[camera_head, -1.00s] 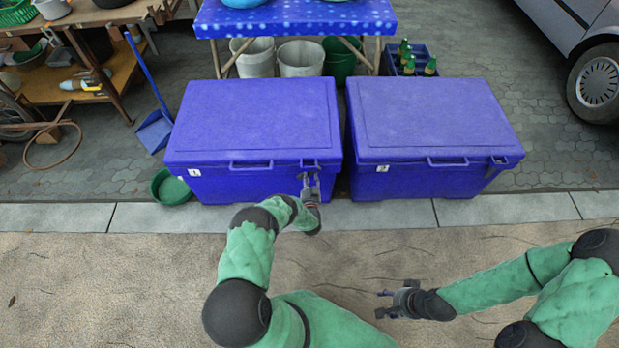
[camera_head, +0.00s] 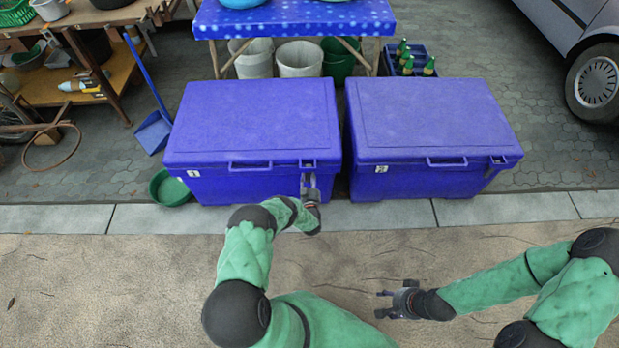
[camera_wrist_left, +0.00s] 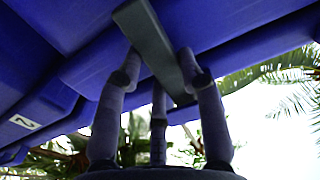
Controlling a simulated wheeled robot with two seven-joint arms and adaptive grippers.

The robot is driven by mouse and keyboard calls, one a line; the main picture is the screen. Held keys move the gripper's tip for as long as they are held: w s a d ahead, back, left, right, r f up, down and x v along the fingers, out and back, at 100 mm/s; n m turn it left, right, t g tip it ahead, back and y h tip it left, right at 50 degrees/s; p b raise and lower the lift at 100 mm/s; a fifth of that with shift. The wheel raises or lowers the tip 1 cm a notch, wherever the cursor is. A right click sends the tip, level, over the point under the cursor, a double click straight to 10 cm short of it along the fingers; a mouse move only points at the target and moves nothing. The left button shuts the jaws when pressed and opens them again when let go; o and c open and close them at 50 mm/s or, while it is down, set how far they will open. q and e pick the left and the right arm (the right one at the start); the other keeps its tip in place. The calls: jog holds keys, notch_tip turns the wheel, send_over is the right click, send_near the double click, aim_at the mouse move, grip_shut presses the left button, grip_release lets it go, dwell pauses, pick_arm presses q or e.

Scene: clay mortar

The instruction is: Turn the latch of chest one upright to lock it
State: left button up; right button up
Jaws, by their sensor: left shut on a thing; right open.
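Chest one (camera_head: 250,125) is a closed blue box with a "1" label (camera_head: 194,173) on its front, left of chest two in the head view. Its latch is a dark grey bar (camera_wrist_left: 152,45) in the left wrist view, running roughly across the chest's blue edges. My left gripper (camera_head: 308,184) is at the right part of chest one's front, and its fingers are shut on the latch, one on each side of the bar. In the head view the gripper mostly hides the latch. My right gripper (camera_head: 382,304) is open and empty over the sandy ground, away from both chests.
Chest two (camera_head: 430,125) stands just right of chest one, with a narrow gap between. A green basin (camera_head: 170,190) and a blue dustpan (camera_head: 154,132) are left of chest one. A blue-covered table (camera_head: 300,20) stands behind. The front ground is clear.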

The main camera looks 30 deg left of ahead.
pick_arm(q)
jog(key=shift+n, duration=0.5)
jog(key=o, duration=1.2)
jog(key=shift+c, duration=0.2)
jog(key=shift+s, duration=0.1)
jog(key=v, duration=1.2)
jog(key=shift+w+d, duration=0.1)
jog(key=shift+w, duration=0.1)
